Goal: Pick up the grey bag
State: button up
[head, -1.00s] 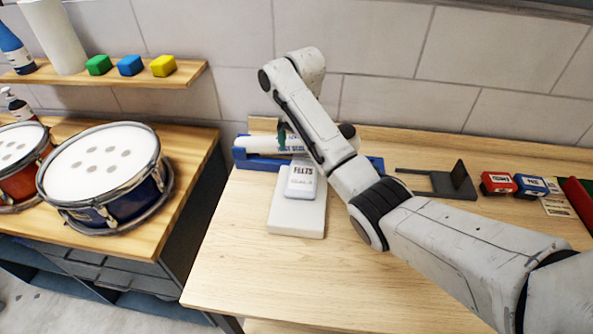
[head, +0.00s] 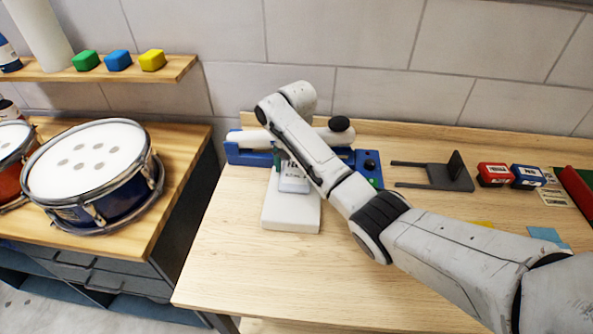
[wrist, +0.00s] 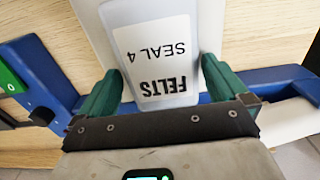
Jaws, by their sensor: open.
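The grey bag (head: 293,184) is a pale grey pouch with a white label. It lies on a white block on the bench, partly hidden by my arm in the head view. In the wrist view the bag (wrist: 178,97) carries the label "FELTS SEAL 4", upside down. My gripper (wrist: 157,80) is open, with one green finger on each side of the bag's labelled end. I cannot tell whether either finger touches it. In the head view the fingers are mostly hidden behind my arm.
The white block (head: 290,214) lies in front of a blue sealer (head: 243,153) with a white bar and black knob. To the right are a dark grey stand (head: 437,177), a red box (head: 493,175) and a blue box (head: 527,177). The bench front is clear.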

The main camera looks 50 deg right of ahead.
jog(key=shift+f, duration=0.3)
jog(key=shift+c, duration=0.4)
jog(key=c, duration=0.7)
jog(key=shift+c, duration=0.2)
jog(key=shift+r, duration=0.25)
jog(key=shift+r+p, duration=0.35)
jog(key=shift+p, duration=0.25)
jog(key=shift+r+p, duration=0.25)
jog(key=shift+p, duration=0.05)
